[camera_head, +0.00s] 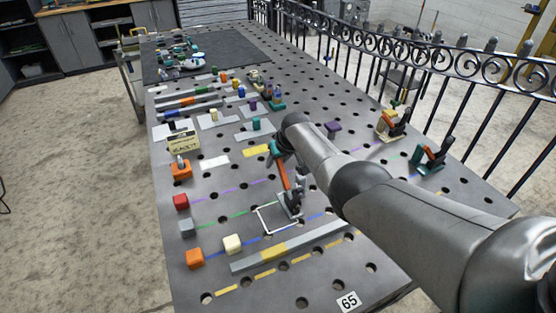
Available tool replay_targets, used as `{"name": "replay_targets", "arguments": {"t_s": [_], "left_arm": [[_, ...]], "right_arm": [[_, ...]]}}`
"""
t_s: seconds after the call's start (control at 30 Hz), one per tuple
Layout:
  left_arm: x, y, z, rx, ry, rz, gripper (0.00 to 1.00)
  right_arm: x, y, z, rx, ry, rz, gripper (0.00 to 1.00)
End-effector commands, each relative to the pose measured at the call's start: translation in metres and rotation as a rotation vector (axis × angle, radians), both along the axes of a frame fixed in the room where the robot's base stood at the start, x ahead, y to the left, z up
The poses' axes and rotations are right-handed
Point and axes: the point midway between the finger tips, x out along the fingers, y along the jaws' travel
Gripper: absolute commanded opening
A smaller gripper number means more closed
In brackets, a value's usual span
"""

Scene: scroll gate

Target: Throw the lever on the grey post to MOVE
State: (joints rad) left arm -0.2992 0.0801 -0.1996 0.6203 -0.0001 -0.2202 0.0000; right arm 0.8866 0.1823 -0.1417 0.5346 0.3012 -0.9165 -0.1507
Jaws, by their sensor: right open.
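The grey post (291,204) stands on the perforated metal table near its front middle, beside a white outlined square. Its orange lever (283,174) points up and slightly left, toward my right gripper. My right gripper (277,154) is open and sits around or just above the lever's top end; I cannot tell whether it touches. My arm comes in from the lower right and hides part of the table behind the post. I cannot make out a MOVE mark. My left gripper is not in view.
A cream post (388,124) and a teal post (431,158), each with an orange lever, stand at the right. Red (181,201), grey (187,228), orange (195,258) and cream (232,244) blocks lie front left. A black scrollwork fence (430,65) runs along the right edge.

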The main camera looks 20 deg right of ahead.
Motion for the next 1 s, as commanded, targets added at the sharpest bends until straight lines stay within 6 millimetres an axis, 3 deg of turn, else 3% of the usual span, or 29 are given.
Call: {"name": "replay_targets", "arguments": {"t_s": [0.23, 0.43, 1.0], "left_arm": [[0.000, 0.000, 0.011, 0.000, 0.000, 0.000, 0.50], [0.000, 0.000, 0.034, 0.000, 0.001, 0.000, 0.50], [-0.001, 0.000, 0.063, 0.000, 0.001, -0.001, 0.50]], "right_arm": [[-0.004, -0.001, 0.009, 0.000, -0.001, 0.000, 0.53], [-0.014, -0.001, 0.028, 0.000, 0.000, 0.000, 0.53], [-0.044, -0.002, 0.082, -0.001, -0.002, 0.000, 0.53]]}}
